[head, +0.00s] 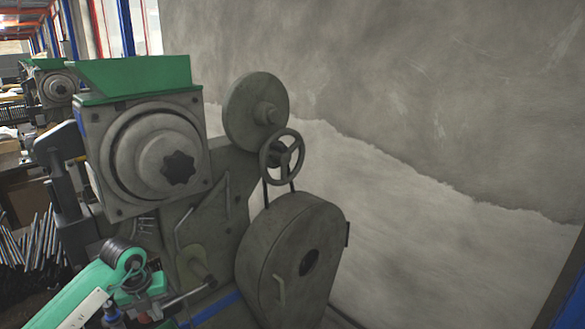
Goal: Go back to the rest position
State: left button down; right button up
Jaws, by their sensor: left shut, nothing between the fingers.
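My left gripper (157,306) is low in the head view, at the end of my green and white arm that comes in from the lower left. It is shut and empty, in front of the lower part of a grey rivet press (215,170). Its fingertips are small and partly lost against the machine, so I cannot tell its exact gap to the press. My right gripper is not in view.
The press has a green hopper (135,77), a handwheel (282,156) and a large rounded guard (290,260). A similar press (55,88) stands behind at left. Thin metal rods (35,243) stand at the left edge. A bare grey wall (420,130) fills the right.

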pick_arm(q)
jog(key=s+d+m+t+h, duration=0.2)
jog(key=d+h, duration=0.7)
jog(key=d, duration=0.9)
jog(key=s+d+r+n+t+h, duration=0.2)
jog(key=d+r+n+t+h, duration=0.45)
jog(key=r+t, duration=0.4)
jog(key=s+a+f+n+t+y, duration=0.15)
jog(key=a+f+n+y, duration=0.25)
jog(key=a+n+y, duration=0.45)
jog(key=s+a+f+n+t+y, duration=0.1)
jog(key=s+a+f+n+y, duration=0.3)
jog(key=n+y, duration=0.75)
jog(key=s+d+f+n+g+h, duration=0.1)
jog(key=s+f+n+g+h, duration=0.1)
jog(key=s+f+g, duration=0.7)
jog(key=s+d+f+n+g+h, duration=0.25)
jog(key=s+f+g, duration=0.2)
jog(key=s, duration=0.75)
notch_tip(320, 180, down, 32)
jog(key=s+a+f+g, duration=0.1)
jog(key=s+a+f, duration=0.1)
jog(key=s+f, duration=0.7)
jog(key=s+a+f+g, duration=0.1)
jog(key=s+a+f, duration=0.1)
jog(key=s+f, duration=0.8)
jog(key=shift+s+f+y, duration=0.15)
jog(key=shift+s+y, duration=0.25)
jog(key=shift+s, duration=0.15)
